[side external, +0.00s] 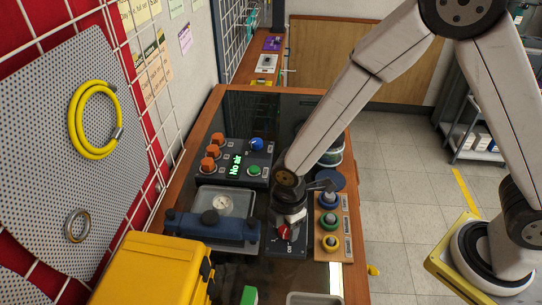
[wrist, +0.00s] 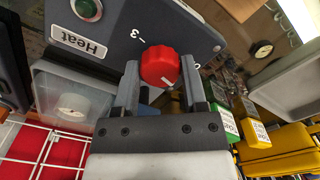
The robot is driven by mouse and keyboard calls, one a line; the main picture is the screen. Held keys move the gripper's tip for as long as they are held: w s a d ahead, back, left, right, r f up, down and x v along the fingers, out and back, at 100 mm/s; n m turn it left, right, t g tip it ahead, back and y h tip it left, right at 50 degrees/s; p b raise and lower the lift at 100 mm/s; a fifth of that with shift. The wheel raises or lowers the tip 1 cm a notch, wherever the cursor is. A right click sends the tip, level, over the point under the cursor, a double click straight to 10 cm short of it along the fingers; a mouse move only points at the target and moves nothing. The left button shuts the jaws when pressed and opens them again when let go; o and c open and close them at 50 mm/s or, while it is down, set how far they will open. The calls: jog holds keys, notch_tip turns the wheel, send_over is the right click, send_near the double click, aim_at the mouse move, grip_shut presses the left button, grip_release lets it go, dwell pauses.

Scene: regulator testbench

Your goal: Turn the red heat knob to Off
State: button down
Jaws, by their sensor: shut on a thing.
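The red heat knob (wrist: 160,66) sits on a dark grey panel (wrist: 115,22) with a white "Heat" label (wrist: 78,42). My gripper (wrist: 160,80) is shut on the knob, one finger on each side. A short white line shows on the knob's lower right in the wrist view. A "3" with a dash is printed at the knob's upper left; another mark at its right is partly hidden by a finger. In the side view the red knob (side external: 283,231) shows just below my gripper (side external: 287,222), on a panel at the bench's front.
A wooden board with round buttons (side external: 345,225) stands close to the right of my gripper. Behind is a panel with orange knobs and a "No air" display (side external: 235,165). A yellow case (side external: 150,272) is at front left.

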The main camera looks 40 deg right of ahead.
jog(key=n, duration=0.6)
dwell(0.7)
jog(key=shift+c, duration=0.7)
grip_release()
jog(key=shift+r, duration=0.15)
jog(key=shift+r, duration=3.8)
